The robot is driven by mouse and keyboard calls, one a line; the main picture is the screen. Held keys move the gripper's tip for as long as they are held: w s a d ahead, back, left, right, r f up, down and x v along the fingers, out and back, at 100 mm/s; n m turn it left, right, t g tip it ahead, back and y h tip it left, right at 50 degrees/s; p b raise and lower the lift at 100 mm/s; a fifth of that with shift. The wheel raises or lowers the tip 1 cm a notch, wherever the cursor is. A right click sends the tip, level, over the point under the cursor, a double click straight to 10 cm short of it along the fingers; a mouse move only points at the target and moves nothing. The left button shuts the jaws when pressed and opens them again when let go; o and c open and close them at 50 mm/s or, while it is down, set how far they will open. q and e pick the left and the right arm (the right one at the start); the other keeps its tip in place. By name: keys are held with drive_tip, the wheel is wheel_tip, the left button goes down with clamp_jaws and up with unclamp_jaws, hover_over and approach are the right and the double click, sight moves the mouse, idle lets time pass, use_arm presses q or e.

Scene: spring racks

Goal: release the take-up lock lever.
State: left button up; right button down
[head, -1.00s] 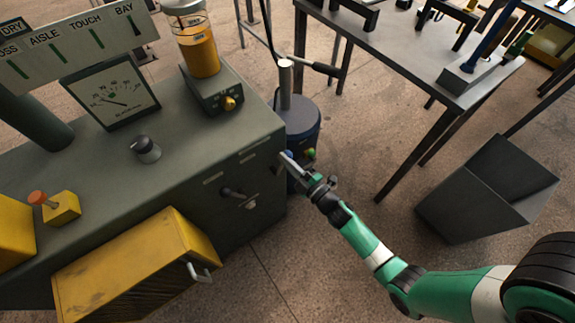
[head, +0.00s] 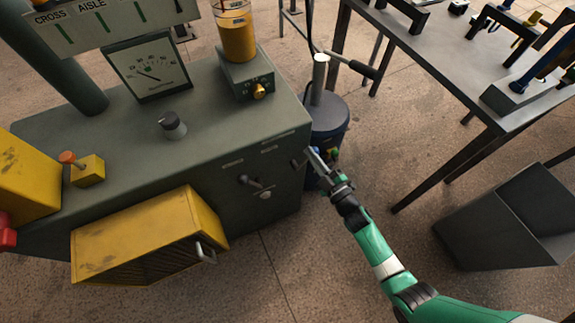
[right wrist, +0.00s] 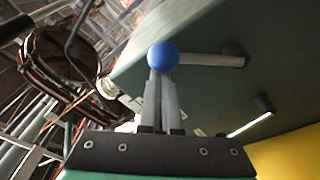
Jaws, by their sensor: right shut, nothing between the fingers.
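A lever with a blue ball knob (right wrist: 163,56) shows in the right wrist view. Its pale rod (right wrist: 208,60) runs right to a dark pivot on the green-grey cabinet; I take it for the take-up lock lever. My right gripper (head: 312,152) is at the right side of the cabinet in the head view. In the right wrist view its fingers (right wrist: 160,85) are shut together, with nothing between them. Their tips are at the blue knob; I cannot tell whether they touch it. My left gripper is not in view.
The grey-green cabinet (head: 225,115) has a black handle (head: 250,182) on its front. A yellow box (head: 150,235) juts out below. A dark blue drum (head: 330,120) stands just behind my gripper. A metal table (head: 440,65) and grey bin (head: 510,220) stand right.

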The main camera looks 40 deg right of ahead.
drive_tip(key=shift+w+a+r, duration=0.15)
drive_tip(key=shift+a+r, duration=0.1)
drive_tip(key=shift+r, duration=0.15)
drive_tip(key=shift+w+a+r+p, duration=0.2)
drive_tip(key=shift+w+a+r, duration=0.15)
drive_tip(key=shift+a+r, duration=0.25)
drive_tip(key=shift+w+a+r+p, duration=0.15)
drive_tip(key=shift+w+a+r, duration=0.15)
drive_tip(key=shift+a+r, duration=0.2)
use_arm(q)
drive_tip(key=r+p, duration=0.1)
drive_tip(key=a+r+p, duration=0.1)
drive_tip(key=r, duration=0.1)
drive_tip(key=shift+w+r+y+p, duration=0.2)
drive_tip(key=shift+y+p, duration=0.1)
drive_tip(key=shift+p, duration=0.1)
use_arm(e)
drive_tip(key=s+a+f, duration=0.1)
drive_tip(key=s, duration=0.9)
drive_tip(key=shift+a+f, duration=0.2)
drive_tip(key=shift+a, duration=0.1)
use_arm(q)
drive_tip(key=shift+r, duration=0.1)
use_arm(e)
drive_tip(key=shift+w, duration=0.1)
